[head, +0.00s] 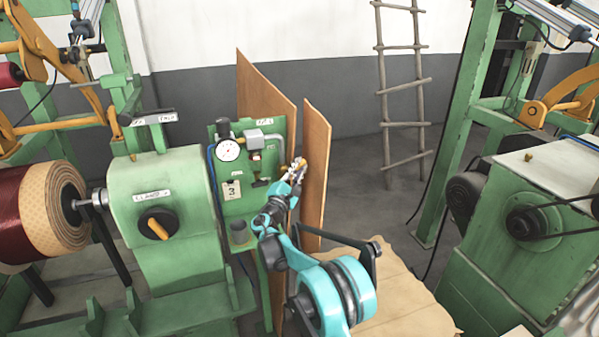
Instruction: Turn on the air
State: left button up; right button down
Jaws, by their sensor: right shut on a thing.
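A green panel (222,200) carries the air fittings in the middle of the head view. A round pressure gauge (229,149) with a white face sits at its upper left. A grey fitting (254,138) and pipework are to the right of the gauge. My right gripper (297,168) is at the right edge of the panel, its fingers shut on a small yellowish part that looks like the air valve handle. The fingers hide most of this part, so its angle cannot be told. My left gripper is not in view.
Two wooden boards (317,160) stand upright close beside my right gripper. A green machine with an orange knob (157,226) and a dark red coil (28,215) is at left. A wooden ladder (403,95) leans at the back wall. Cardboard (405,305) lies below my right arm.

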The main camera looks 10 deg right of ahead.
jog(key=shift+r, duration=0.1)
dwell(0.4)
jog(key=c, duration=1.4)
grip_release()
jog(key=shift+c, duration=0.2)
jog(key=v, duration=1.2)
